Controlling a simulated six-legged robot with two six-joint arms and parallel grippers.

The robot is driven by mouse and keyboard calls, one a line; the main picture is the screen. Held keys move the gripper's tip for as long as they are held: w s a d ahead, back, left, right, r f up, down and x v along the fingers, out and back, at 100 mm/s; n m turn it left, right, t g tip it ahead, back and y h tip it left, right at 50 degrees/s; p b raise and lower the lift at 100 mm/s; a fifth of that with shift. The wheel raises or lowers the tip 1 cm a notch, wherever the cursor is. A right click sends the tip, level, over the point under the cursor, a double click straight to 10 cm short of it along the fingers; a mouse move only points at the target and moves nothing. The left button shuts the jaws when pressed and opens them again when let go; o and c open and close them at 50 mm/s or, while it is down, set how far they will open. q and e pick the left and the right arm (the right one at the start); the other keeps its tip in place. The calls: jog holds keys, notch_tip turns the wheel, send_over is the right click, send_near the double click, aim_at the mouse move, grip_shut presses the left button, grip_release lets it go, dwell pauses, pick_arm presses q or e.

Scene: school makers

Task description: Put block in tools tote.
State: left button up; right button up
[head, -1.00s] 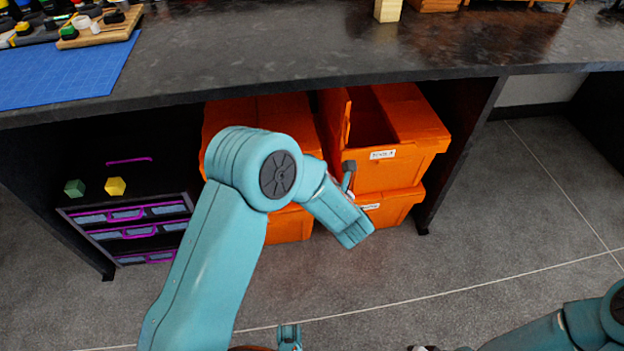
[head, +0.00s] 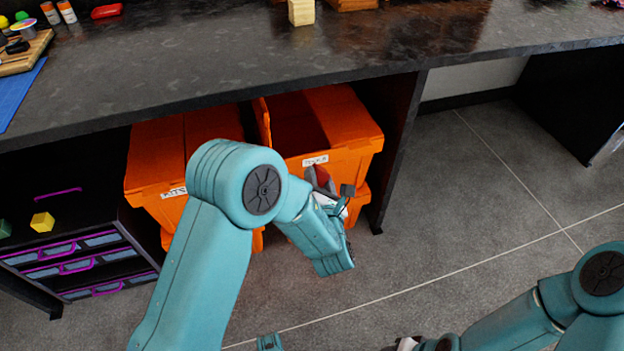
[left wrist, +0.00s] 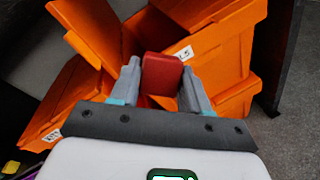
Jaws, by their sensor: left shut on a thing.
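A red block (left wrist: 162,75) is clamped between the two grey fingers of my left gripper (left wrist: 160,88) in the left wrist view. In the head view the block (head: 322,178) shows as a small red patch by the gripper, partly hidden. The tools tote (head: 345,160) is the orange right-hand tote under the bench, with a white label and an open, dark top. The block and gripper are in front of its labelled face in the head view. The tote also shows behind the block (left wrist: 228,45). My right gripper (head: 405,343) is cut off at the bottom edge; its jaws are unclear.
Another orange tote (head: 150,180) stands left of the tools tote. A raised orange flap (head: 263,125) stands between their tops. The dark bench top (head: 220,75) overhangs both. A drawer unit (head: 75,262) with a yellow block (head: 42,222) is at left. Floor at right is clear.

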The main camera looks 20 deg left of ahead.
pick_arm(q)
jog(key=shift+r, duration=0.2)
jog(key=shift+w+a, duration=0.15)
jog(key=shift+w, duration=0.2)
jog(key=a+r+b+x, duration=0.1)
jog(key=x, duration=0.8)
jog(key=s+a+r+b+x, duration=0.1)
jog(key=a+b+x, duration=0.1)
jog(key=x, duration=0.7)
jog(key=shift+a, duration=0.45)
jog(key=shift+w+r, duration=0.15)
jog(key=o, duration=1.1)
